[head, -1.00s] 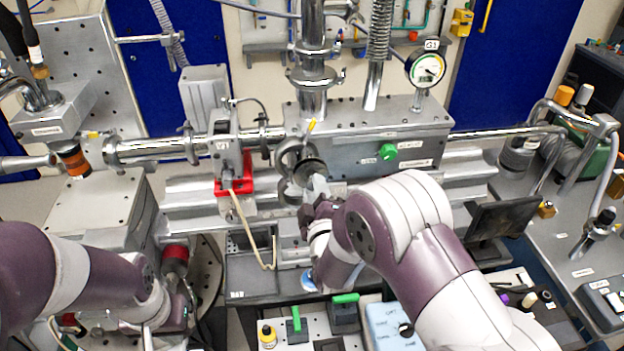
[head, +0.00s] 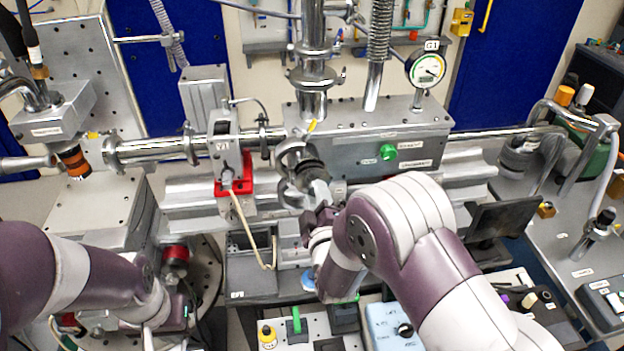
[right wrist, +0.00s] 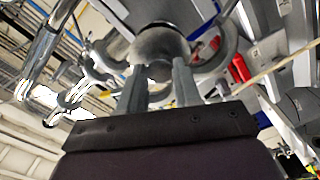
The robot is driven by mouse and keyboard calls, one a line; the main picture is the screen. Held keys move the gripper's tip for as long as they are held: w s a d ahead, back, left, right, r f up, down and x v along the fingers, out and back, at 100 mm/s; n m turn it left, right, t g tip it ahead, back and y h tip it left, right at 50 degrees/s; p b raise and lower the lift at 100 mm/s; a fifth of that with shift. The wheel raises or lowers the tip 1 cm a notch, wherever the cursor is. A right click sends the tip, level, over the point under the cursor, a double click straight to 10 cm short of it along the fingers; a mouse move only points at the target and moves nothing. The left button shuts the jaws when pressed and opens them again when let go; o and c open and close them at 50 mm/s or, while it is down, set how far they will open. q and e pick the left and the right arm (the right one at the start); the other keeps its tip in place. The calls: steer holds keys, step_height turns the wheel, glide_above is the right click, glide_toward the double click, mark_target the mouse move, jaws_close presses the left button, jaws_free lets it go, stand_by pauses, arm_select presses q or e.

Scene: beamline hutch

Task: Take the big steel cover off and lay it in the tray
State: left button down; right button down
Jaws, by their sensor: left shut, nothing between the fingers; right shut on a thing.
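The big steel cover (head: 314,174) is a round grey disc at the front port of the steel chamber (head: 345,150). My right gripper (head: 318,194) is shut on it. In the right wrist view, the two fingers (right wrist: 160,85) hold the cover (right wrist: 160,45) by its near side. A steel clamp ring (head: 287,160) stands behind and left of the cover. Whether the cover still touches the port I cannot tell. My left gripper (head: 148,337) is partly seen low at the left, shut and empty. A dark grey tray-like surface (head: 250,286) lies below the port.
A red bracket with a valve (head: 233,186) and a hanging cream cable (head: 245,225) are close left of the cover. A gauge (head: 426,70) stands on the chamber. A dark panel (head: 503,218) is right of my right arm.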

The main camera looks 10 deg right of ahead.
steer(key=shift+s, duration=0.2)
steer(key=s, duration=0.4)
steer(key=shift+s+p, duration=0.3)
steer(key=shift+s, duration=0.1)
stand_by(0.3)
